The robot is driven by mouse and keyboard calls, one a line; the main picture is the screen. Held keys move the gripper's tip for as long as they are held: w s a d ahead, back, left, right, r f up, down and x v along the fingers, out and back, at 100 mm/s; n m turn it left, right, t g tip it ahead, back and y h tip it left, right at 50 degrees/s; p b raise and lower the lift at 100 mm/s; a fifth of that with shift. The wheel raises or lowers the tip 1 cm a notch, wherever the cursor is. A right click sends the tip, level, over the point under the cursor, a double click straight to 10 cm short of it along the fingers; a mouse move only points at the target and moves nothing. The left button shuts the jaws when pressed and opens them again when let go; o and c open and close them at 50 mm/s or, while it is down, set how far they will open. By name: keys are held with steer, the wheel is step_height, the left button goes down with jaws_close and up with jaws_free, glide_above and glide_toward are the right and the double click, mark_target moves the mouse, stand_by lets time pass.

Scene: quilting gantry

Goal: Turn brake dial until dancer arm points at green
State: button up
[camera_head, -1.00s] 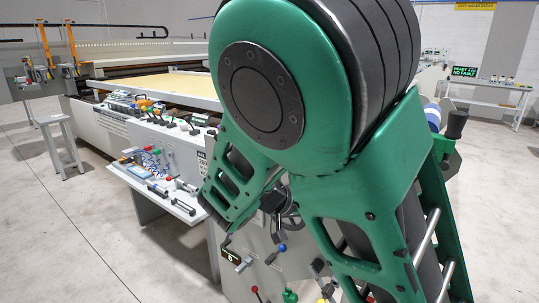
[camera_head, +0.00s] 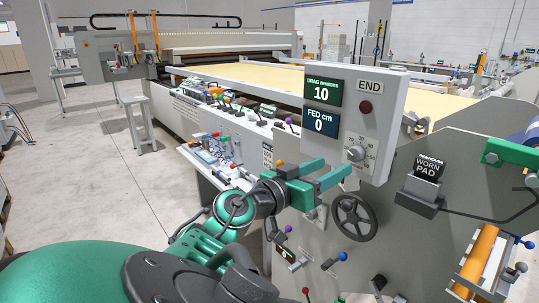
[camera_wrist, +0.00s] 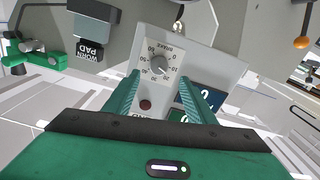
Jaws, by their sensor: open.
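In the wrist view, the dial (camera_wrist: 158,64) shows between and beyond my fingertips, under the word BRAKE. My gripper (camera_head: 328,172) has green fingers spread open and empty, just left of the dial in the head view. In the wrist view, my gripper (camera_wrist: 160,80) points at the dial plate, and no contact shows. I cannot make out the dancer arm or its green mark for certain.
The box carries a drag display (camera_head: 321,93) reading 10, a fed display (camera_head: 320,122) reading 0, and a dark red button (camera_head: 365,107) under END. A black handwheel (camera_head: 354,217) sits below. A WORN PAD sign (camera_head: 429,168) stands right. Open floor lies left.

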mark_target(353, 157)
steer(key=x, duration=0.8)
steer(key=shift+w+d+f, duration=0.1)
steer(key=shift+d, duration=0.15)
steer(key=c, duration=1)
